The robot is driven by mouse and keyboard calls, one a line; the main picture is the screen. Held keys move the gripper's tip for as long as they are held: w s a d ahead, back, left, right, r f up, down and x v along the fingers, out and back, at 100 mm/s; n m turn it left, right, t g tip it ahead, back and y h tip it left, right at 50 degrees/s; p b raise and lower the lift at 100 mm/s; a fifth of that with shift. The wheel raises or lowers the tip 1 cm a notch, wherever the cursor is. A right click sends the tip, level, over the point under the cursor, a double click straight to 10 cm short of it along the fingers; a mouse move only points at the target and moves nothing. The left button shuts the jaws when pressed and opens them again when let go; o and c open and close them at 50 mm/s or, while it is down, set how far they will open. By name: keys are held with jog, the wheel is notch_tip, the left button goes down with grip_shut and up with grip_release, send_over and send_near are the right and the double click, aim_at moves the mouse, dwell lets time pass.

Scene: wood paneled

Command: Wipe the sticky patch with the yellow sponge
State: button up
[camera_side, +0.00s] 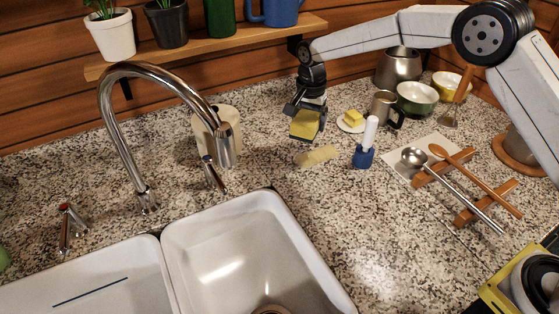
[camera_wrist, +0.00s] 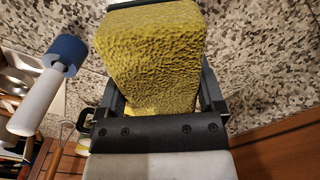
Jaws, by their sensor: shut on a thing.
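The yellow sponge (camera_side: 305,125) is held in my gripper (camera_side: 306,108) above the granite counter in the side view. In the wrist view the sponge (camera_wrist: 150,50) fills the space between the fingers of my gripper (camera_wrist: 158,90), which is shut on it. The sticky patch (camera_side: 317,156) is a pale tan smear on the counter, in front of and slightly right of the sponge in the side view. The sponge appears raised and apart from the patch. The patch cannot be made out in the wrist view.
A blue-and-white brush (camera_side: 365,145) stands right of the patch. A plate with a yellow block (camera_side: 352,120), a metal mug (camera_side: 384,108) and bowls (camera_side: 416,97) are behind it. A ladle and spoon on a rack (camera_side: 465,185) lie right. The sink (camera_side: 250,250) and faucet (camera_side: 120,130) are left.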

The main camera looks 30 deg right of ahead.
aim_at(328, 157)
jog(key=shift+f, duration=3.45)
jog(key=shift+s+f, duration=0.45)
jog(key=shift+f, duration=0.2)
jog(key=shift+c, duration=0.5)
jog(key=shift+s, duration=1.55)
jog(key=shift+d, duration=1.1)
jog(key=shift+w, duration=1.85)
jog(key=shift+w+d, duration=0.2)
jog(key=shift+d, duration=0.8)
jog(key=shift+s+d, duration=0.15)
jog(key=shift+s, duration=0.15)
jog(key=shift+s+r, duration=0.1)
jog(key=shift+s, duration=1.75)
notch_tip(328, 157, up, 8)
